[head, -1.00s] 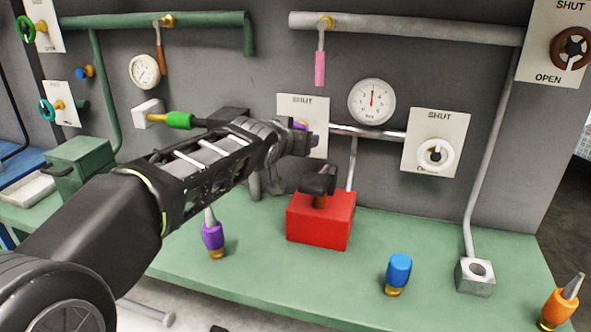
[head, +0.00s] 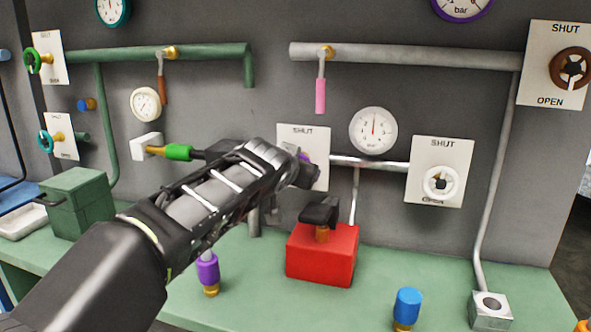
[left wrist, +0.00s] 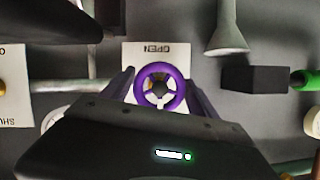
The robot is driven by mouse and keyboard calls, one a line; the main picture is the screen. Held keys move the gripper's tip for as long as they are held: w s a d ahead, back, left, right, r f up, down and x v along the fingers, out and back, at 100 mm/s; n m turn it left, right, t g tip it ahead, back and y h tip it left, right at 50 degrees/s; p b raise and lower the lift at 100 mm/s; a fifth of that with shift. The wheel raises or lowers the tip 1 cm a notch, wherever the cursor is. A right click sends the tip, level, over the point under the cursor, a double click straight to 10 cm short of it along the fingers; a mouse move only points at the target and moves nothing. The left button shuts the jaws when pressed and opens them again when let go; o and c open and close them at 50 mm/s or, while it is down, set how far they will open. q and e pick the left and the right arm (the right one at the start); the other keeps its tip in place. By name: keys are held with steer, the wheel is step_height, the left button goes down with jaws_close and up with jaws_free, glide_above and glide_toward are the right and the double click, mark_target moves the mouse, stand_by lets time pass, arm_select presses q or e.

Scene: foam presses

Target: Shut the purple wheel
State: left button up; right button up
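The purple wheel (left wrist: 160,86) shows almost face-on in the left wrist view, in front of a white plate (left wrist: 138,55) with the word OPEN upside down. In the head view the plate (head: 316,177) reads SHUT at its top, and only a sliver of the purple wheel (head: 303,155) shows past my gripper. My left gripper (left wrist: 160,80) is open, with one finger on each side of the wheel's rim. Whether the fingers touch the rim cannot be told. In the head view my left gripper (head: 306,170) covers the plate's middle. My right gripper is not in view.
A grey pipe runs right from the plate to a white wheel (head: 440,183). A gauge (head: 373,131) sits above it. A red block (head: 321,254) with a black handle stands on the green bench below. A pink-handled lever (head: 320,96) hangs above. A green-handled valve (head: 178,152) is left.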

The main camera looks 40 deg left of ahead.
arm_select(q)
steer(key=o, duration=0.3)
steer(key=v, duration=0.7)
steer(key=shift+s+d+r, duration=0.1)
steer(key=shift+s+d, duration=0.05)
steer(key=shift+s, duration=0.2)
stand_by(0.4)
